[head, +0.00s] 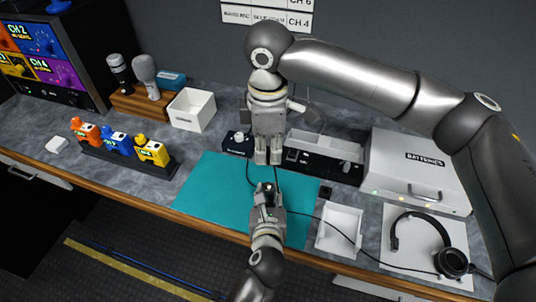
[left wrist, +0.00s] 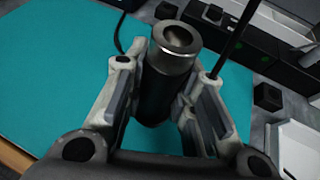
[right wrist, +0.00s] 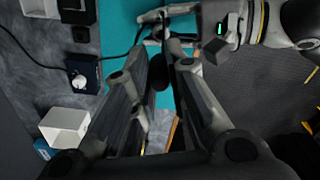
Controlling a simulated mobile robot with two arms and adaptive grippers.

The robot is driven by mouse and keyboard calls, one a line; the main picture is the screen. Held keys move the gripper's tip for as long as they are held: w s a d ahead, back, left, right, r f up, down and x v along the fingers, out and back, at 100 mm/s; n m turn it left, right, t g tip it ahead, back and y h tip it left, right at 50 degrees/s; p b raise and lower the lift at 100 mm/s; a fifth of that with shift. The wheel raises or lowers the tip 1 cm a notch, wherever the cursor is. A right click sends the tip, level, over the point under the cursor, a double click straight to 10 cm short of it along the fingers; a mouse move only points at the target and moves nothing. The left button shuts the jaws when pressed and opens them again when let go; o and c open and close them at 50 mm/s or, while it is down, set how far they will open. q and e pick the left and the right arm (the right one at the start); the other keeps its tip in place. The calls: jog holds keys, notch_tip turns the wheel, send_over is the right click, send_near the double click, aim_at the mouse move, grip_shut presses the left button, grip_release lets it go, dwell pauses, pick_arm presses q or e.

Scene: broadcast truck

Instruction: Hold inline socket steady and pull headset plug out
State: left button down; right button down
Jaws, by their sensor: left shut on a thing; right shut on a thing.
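My left gripper (head: 268,192) is shut on the inline socket, a black cylinder (left wrist: 160,92) with a metal rim, above the teal mat. In the left wrist view its round mouth (left wrist: 175,37) faces up and looks empty. My right gripper (head: 268,160) points down just above and behind the left one, with a gap between them. It is shut on a dark piece (right wrist: 157,75), apparently the headset plug, mostly hidden between the fingers. A black cable (left wrist: 235,40) passes beside the socket. The headset (head: 430,240) lies at the right on a white sheet.
The teal mat (head: 205,190) lies under the grippers. A small black box with a knob (head: 238,143) and a white open bin (head: 192,108) stand behind. A white tray (head: 340,228) and the battery case (head: 415,165) are at the right. A cable (head: 335,226) crosses the tray.

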pick_arm(q)
jog(key=c, duration=1.1)
grip_release()
